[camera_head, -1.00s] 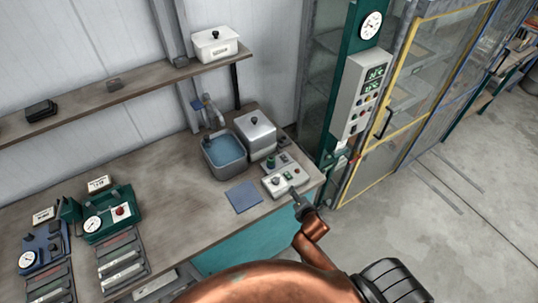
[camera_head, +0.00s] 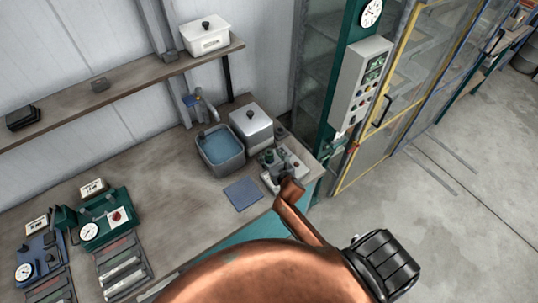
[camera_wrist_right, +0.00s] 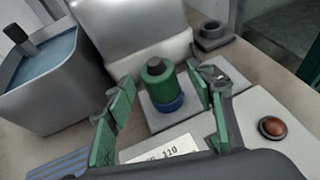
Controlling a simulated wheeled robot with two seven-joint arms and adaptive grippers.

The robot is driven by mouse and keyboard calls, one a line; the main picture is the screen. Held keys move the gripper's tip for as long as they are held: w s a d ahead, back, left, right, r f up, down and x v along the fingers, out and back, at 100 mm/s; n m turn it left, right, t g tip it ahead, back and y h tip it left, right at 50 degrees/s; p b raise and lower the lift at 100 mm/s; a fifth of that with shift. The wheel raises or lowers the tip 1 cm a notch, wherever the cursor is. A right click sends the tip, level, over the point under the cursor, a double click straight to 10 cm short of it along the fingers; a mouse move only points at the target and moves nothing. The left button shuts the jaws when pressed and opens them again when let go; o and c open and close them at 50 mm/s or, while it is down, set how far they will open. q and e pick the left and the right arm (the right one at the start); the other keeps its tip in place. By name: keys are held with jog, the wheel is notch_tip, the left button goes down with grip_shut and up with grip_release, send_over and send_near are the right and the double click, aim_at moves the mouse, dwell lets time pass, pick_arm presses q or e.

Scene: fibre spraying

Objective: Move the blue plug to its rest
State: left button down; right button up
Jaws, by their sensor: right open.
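A plug with a green body, dark top and blue collar (camera_wrist_right: 165,104) stands upright on a small grey square base on the control box (camera_wrist_right: 268,101), in the right wrist view. In the head view the plug (camera_head: 268,157) is small, just beyond my right gripper (camera_head: 273,170). In the wrist view my right gripper (camera_wrist_right: 160,100) is open, its green-padded fingers on either side of the plug with visible gaps. A dark ring-shaped holder (camera_wrist_right: 212,36), apparently empty, stands on the bench behind and to the right. It may be the rest. My left gripper is out of view.
A water basin (camera_head: 220,152) and a lidded grey box (camera_head: 251,128) stand behind and left of the control box. A reddish button (camera_wrist_right: 271,127) sits right of the gripper.

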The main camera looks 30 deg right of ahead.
jog(key=shift+x, duration=0.9)
jog(key=c, duration=0.7)
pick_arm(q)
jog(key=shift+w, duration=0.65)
pick_arm(e)
jog(key=c, duration=0.6)
